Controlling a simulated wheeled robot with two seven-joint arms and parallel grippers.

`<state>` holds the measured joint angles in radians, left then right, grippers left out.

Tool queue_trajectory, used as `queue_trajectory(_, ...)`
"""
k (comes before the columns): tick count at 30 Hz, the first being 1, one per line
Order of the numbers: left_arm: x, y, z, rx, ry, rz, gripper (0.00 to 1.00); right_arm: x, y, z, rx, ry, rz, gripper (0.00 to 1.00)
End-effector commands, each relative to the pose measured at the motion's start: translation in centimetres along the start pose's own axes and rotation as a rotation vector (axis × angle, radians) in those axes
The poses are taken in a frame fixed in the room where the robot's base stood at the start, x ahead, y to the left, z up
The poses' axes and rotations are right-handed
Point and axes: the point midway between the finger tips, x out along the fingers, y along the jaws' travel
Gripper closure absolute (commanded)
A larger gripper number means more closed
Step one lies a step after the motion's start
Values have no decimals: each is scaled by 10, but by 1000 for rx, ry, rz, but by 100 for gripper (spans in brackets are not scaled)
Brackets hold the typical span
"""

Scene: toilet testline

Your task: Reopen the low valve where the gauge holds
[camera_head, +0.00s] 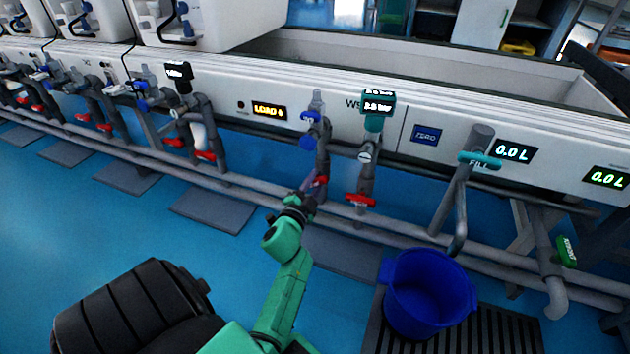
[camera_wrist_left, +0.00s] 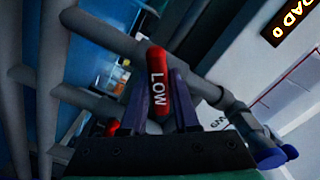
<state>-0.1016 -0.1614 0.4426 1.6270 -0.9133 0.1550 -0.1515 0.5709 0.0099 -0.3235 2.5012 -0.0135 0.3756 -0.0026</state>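My left gripper (camera_head: 316,184) is at the red low valve handle under the blue-knobbed pipe. In the left wrist view the handle (camera_wrist_left: 157,82), marked LOW, lies between the two fingers (camera_wrist_left: 160,105). The fingers stand apart on either side, with a narrow gap showing; firm contact cannot be made out. A teal-backed gauge (camera_head: 378,103) on the pipe to the right has a lit reading too blurred to read surely. Another red handle (camera_head: 361,200) sits below that gauge. A black gauge (camera_head: 178,71) stands farther left. My right gripper is out of view.
A blue bucket (camera_head: 428,293) stands on a dark grate below the teal FILL handle (camera_head: 480,160). Grey pipes (camera_head: 250,186) run along the bench front. A yellow LOAD display (camera_head: 269,111) is on the panel.

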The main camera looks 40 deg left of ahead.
Motion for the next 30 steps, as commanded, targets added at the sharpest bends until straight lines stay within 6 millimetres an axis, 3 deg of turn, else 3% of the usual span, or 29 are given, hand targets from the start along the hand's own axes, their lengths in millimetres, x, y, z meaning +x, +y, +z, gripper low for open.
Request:
queue_trajectory(2,0,0,0,0,0,0,100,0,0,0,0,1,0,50)
queue_trajectory(16,0,-2,-1,-65,1,-1,100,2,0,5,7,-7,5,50)
queue_trajectory(30,0,-5,-2,-411,-1,-2,100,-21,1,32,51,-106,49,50)
